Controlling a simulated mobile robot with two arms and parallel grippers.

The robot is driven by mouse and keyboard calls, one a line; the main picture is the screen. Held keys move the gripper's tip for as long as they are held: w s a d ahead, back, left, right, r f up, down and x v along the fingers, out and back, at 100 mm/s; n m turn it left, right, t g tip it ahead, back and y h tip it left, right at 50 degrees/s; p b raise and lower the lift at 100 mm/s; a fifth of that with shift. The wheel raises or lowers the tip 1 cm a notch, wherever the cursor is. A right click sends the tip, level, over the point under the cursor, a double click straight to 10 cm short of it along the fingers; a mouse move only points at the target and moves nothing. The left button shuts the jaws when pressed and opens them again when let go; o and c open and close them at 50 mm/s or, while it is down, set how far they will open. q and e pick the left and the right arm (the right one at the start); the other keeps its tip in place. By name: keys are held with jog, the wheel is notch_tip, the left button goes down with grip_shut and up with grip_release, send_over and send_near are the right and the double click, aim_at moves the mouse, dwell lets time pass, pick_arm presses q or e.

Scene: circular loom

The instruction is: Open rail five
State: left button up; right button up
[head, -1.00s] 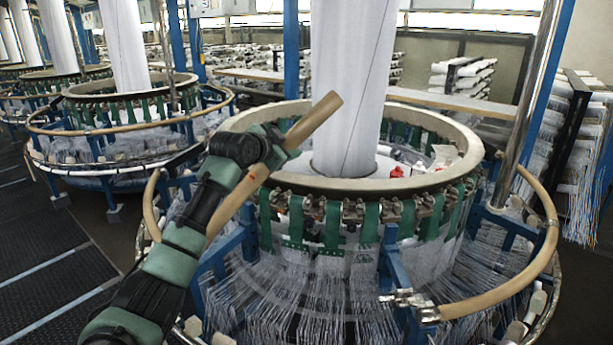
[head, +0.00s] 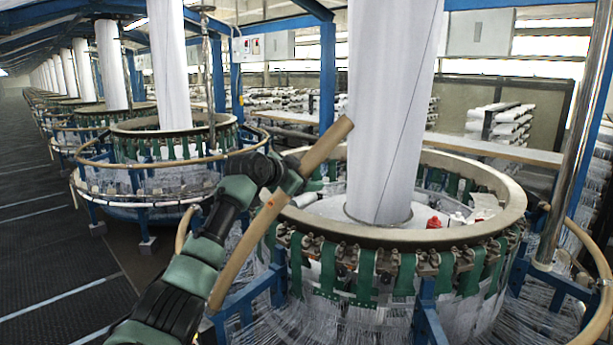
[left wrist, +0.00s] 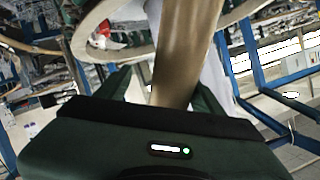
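A tan rail section (head: 243,259) stands tilted up at the left side of the near circular loom (head: 393,237). I cannot tell by any number which rail is five. My left gripper (head: 289,182) is around this rail, below its upper end. In the left wrist view the rail (left wrist: 186,45) runs between the two fingers (left wrist: 165,98), which look closed against it. My right gripper is not in view.
Another tan rail (head: 598,257) curves around the loom's right side, near a shiny upright pole (head: 581,130). A white fabric column (head: 392,110) rises from the loom's middle. More looms (head: 172,130) stand at the left, beside a clear dark aisle (head: 40,220).

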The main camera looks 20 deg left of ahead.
pick_arm(q)
jog(key=shift+r, duration=0.1)
jog(key=shift+s, duration=0.15)
jog(key=b+v, duration=0.4)
jog(key=v, duration=0.3)
jog(key=shift+s, duration=0.2)
jog(key=shift+a+r, duration=0.1)
dwell(0.3)
